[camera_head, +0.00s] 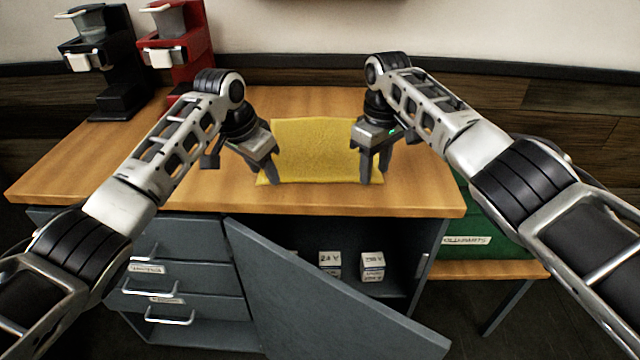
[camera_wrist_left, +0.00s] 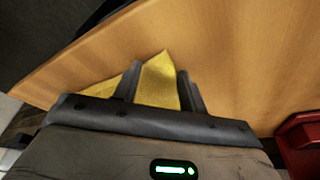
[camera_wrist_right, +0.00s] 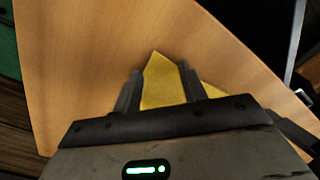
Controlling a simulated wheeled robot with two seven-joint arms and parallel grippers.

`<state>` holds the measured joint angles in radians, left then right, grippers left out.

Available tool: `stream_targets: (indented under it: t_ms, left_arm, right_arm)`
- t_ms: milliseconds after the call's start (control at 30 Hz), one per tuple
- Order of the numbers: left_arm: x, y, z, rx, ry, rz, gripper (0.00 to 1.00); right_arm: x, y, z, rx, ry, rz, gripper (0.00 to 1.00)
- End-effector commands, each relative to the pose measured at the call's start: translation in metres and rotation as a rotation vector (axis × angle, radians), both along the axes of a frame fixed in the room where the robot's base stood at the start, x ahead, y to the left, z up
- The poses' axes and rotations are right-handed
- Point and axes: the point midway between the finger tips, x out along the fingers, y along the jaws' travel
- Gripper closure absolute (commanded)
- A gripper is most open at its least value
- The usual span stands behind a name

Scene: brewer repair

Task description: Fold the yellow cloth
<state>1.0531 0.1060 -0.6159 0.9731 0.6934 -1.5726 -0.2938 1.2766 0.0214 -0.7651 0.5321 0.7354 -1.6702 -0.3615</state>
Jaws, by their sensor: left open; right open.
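The yellow cloth (camera_head: 315,150) lies flat and spread out on the wooden tabletop near its front edge. My left gripper (camera_head: 270,180) is over the cloth's front left corner, pointing down. In the left wrist view a corner of the cloth (camera_wrist_left: 158,82) shows between its open fingers (camera_wrist_left: 158,88). My right gripper (camera_head: 372,180) is over the front right corner. In the right wrist view that corner of the cloth (camera_wrist_right: 162,84) lies between its open fingers (camera_wrist_right: 160,88). I cannot tell whether the fingertips touch the cloth.
A black brewer (camera_head: 100,60) and a red brewer (camera_head: 175,45) stand at the back left. Below the tabletop (camera_head: 400,202) a grey cabinet door (camera_head: 320,290) hangs open, showing small labelled boxes (camera_head: 372,266). A green box (camera_head: 490,222) sits at the lower right.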

Motion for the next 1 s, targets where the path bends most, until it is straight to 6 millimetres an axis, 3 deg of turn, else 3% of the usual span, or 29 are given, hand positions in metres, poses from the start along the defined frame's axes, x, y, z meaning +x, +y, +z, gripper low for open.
stream_targets:
  t_ms: [433, 733, 1000]
  left_arm:
    - [0.0, 0.0002, -0.004, 0.0, 0.0, 0.001, 0.58]
    - [-0.0001, 0.0002, -0.0044, 0.0, 0.001, 0.001, 0.99]
    - [-0.0001, 0.0008, -0.0047, 0.001, 0.002, 0.001, 1.0]
  right_arm:
    - [-0.0003, -0.0001, -0.0029, 0.0, 0.001, -0.001, 0.58]
    - [-0.0005, -0.0004, -0.0034, -0.001, 0.002, -0.001, 0.99]
    - [-0.0006, -0.001, -0.0038, -0.003, 0.003, -0.002, 1.0]
